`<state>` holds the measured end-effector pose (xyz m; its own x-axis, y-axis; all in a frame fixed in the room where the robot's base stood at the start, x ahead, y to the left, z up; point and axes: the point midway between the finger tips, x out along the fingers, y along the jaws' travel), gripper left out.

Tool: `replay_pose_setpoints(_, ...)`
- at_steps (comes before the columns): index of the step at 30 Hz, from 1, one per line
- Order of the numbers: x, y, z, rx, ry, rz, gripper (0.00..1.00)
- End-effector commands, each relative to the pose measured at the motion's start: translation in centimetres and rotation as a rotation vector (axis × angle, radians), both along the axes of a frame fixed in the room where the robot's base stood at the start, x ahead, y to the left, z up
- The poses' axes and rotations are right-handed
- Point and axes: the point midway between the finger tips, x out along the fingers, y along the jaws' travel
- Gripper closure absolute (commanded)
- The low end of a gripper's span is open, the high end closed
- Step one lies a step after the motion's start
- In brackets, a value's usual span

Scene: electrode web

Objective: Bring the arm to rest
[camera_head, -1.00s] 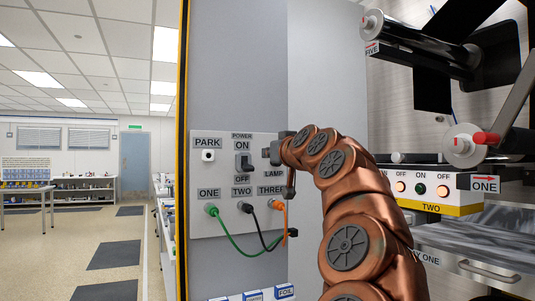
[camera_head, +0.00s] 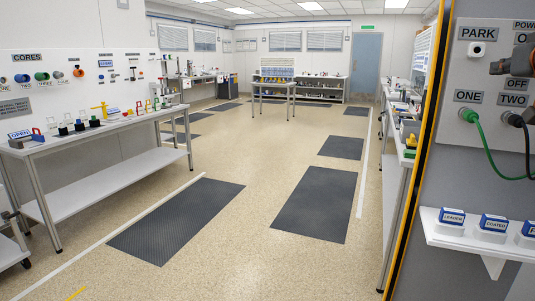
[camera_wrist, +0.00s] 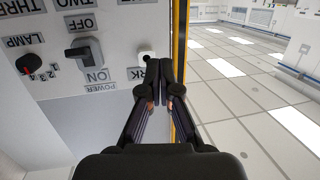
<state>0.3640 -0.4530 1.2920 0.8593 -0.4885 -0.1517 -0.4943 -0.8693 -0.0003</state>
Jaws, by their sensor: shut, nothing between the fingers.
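My gripper (camera_wrist: 165,70) is shut and empty in the wrist view, which shows the panel upside down. Its fingers lie in front of the panel's edge and partly cover the PARK label and the white PARK fitting (camera_wrist: 147,56). I cannot tell whether they touch the panel. In the head view, a dark and copper part at the right edge looks like the end of my arm, in front of the power switch area. The rest of the arm is out of that view.
The grey panel (camera_head: 473,85) has a green plug (camera_head: 470,115) at ONE and a black plug (camera_head: 513,119) at TWO. A shelf (camera_head: 458,240) below holds labelled blocks. The wrist view shows the power switch (camera_wrist: 86,52) and lamp knob (camera_wrist: 27,63). Open floor (camera_head: 255,185) lies left, beside a workbench (camera_head: 105,130).

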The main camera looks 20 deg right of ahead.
Motion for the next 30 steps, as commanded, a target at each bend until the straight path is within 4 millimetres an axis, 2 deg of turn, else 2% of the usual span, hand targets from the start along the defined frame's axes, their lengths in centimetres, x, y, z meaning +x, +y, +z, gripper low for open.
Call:
replay_pose_setpoints(1, 2.2, 2.3, -1.5, 0.021, 0.039, 0.052, 1.0)
replay_pose_setpoints(6, 7.7, 9.6, -6.8, 0.091, 0.168, 0.194, 1.0)
replay_pose_setpoints(10, 10.4, 15.7, -11.3, 0.142, 0.284, 0.292, 1.0)
replay_pose_setpoints(15, 11.9, 23.6, -17.9, 0.205, 0.453, 0.402, 1.0)
replay_pose_setpoints(19, 11.4, 29.4, -23.5, 0.252, 0.601, 0.468, 1.0)
replay_pose_setpoints(23, 9.2, 34.7, -29.2, 0.295, 0.763, 0.519, 1.0)
replay_pose_setpoints(26, 6.7, 38.1, -33.6, 0.324, 0.892, 0.541, 1.0)
replay_pose_setpoints(30, 1.6, 42.0, -39.6, 0.362, 1.091, 0.547, 1.0)
